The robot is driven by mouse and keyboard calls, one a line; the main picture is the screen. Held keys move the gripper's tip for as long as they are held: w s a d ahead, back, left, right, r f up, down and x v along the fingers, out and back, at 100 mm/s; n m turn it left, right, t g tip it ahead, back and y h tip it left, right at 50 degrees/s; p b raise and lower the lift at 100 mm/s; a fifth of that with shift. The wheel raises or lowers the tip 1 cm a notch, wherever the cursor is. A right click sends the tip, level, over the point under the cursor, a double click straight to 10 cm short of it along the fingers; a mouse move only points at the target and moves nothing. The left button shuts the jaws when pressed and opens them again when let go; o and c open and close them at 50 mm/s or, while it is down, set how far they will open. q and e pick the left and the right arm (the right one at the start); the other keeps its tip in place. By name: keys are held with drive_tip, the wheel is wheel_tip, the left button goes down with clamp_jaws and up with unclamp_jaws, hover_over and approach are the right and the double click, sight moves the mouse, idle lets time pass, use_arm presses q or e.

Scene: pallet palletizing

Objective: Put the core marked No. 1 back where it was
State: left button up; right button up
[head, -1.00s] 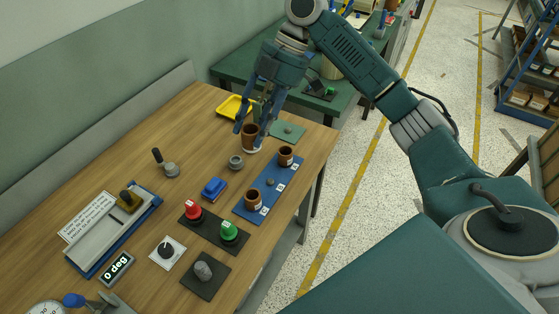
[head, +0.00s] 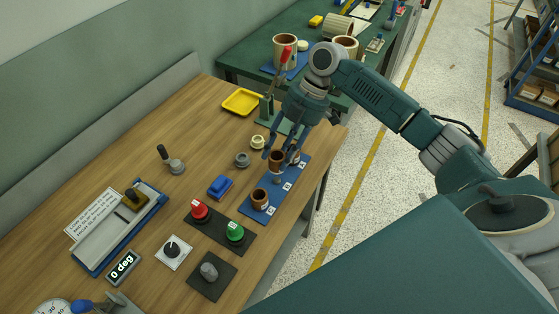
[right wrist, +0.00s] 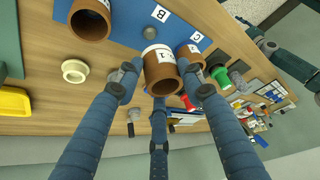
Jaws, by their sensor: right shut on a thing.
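The brown core marked 1 (right wrist: 160,76), with a white label band, is between the fingers of my right gripper (right wrist: 162,84). In the head view, my right gripper (head: 278,155) holds this core (head: 277,158) over or just beside the middle of the blue board (head: 250,211). A bare grey peg (right wrist: 181,46) stands near the letter B. Another brown core (head: 261,198) stands at the near end of the board, by C in the wrist view. A third core (head: 295,158) is at the far end, partly hidden by the fingers.
A cream ring (head: 258,142) and a grey ring (head: 241,159) lie left of the board. A yellow tray (head: 241,102) is farther back. The wooden table's right edge is close.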

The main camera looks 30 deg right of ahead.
sight(283, 158)
wheel_tip(283, 158, down, 4)
drive_tip(key=shift+s+f+p, duration=0.1)
drive_tip(key=shift+f+p, duration=0.15)
drive_tip(key=shift+p, duration=0.3)
drive_tip(key=shift+f, duration=0.2)
use_arm(q)
drive_tip(key=shift+s+a+r, duration=0.1)
drive_tip(key=shift+s+r, duration=0.15)
drive_tip(key=shift+s, duration=0.3)
drive_tip(key=shift+s+r, duration=0.25)
drive_tip(key=shift+s, duration=0.3)
use_arm(e)
drive_tip(key=shift+f, duration=0.1)
use_arm(q)
drive_tip(key=shift+w+f, duration=0.15)
drive_tip(key=shift+w, duration=0.05)
use_arm(e)
drive_tip(key=shift+f, duration=0.25)
drive_tip(key=shift+f+b, duration=0.25)
drive_tip(key=shift+b, duration=0.1)
drive_tip(key=o, duration=1.3)
use_arm(q)
drive_tip(key=shift+w+f, duration=0.1)
drive_tip(key=shift+w, duration=0.05)
